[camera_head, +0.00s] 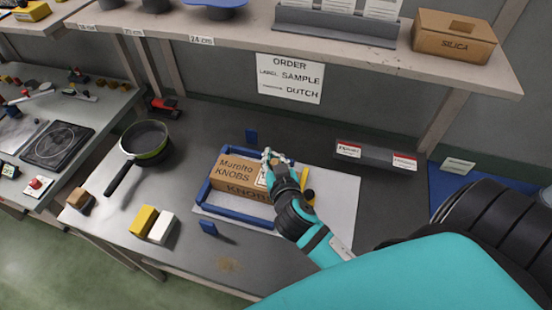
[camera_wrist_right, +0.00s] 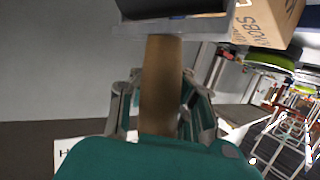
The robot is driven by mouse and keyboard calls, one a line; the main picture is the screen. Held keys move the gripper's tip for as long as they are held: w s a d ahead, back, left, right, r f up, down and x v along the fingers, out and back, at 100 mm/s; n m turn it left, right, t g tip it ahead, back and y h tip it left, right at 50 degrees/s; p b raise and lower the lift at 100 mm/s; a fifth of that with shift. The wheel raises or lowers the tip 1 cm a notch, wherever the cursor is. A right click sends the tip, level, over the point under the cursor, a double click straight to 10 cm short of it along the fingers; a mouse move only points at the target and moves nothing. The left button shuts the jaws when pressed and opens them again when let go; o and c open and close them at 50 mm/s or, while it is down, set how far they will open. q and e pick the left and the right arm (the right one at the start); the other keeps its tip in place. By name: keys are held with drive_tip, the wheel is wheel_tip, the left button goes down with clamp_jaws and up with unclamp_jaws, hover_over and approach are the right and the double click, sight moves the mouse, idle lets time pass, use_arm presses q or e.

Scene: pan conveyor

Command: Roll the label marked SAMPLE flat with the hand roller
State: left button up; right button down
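The cardboard box (camera_head: 234,166) marked Murolto KNOBS sits in a blue frame (camera_head: 238,215) on a pale mat. A small light label (camera_head: 262,178) shows at its right end, partly hidden by my gripper; its print is too small to read. My right gripper (camera_head: 270,158) is over that end of the box. In the right wrist view its fingers (camera_wrist_right: 162,95) are closed around the tan handle (camera_wrist_right: 161,75) of the hand roller, with the dark roller head (camera_wrist_right: 165,8) beyond, near the box (camera_wrist_right: 270,20). My left gripper is not in view.
An order card (camera_head: 290,78) reading SAMPLE and DUTCH hangs from the shelf. A label rack (camera_head: 376,157) stands at the back right. A pan (camera_head: 147,140), a yellow block (camera_head: 143,221) and a white block (camera_head: 161,227) lie left.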

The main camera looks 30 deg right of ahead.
drive_tip(key=shift+w+a, duration=0.1)
drive_tip(key=shift+w, duration=0.05)
drive_tip(key=shift+w+a, duration=0.7)
drive_tip(key=shift+w, duration=0.05)
drive_tip(key=shift+s+f, duration=0.1)
drive_tip(key=shift+s+d, duration=0.8)
drive_tip(key=shift+s, duration=0.05)
drive_tip(key=shift+s+d+f, duration=0.1)
drive_tip(key=shift+s+d, duration=0.7)
drive_tip(key=shift+s, duration=0.05)
drive_tip(key=shift+w+a, duration=0.1)
drive_tip(key=shift+w+a, duration=0.75)
drive_tip(key=shift+w, duration=0.1)
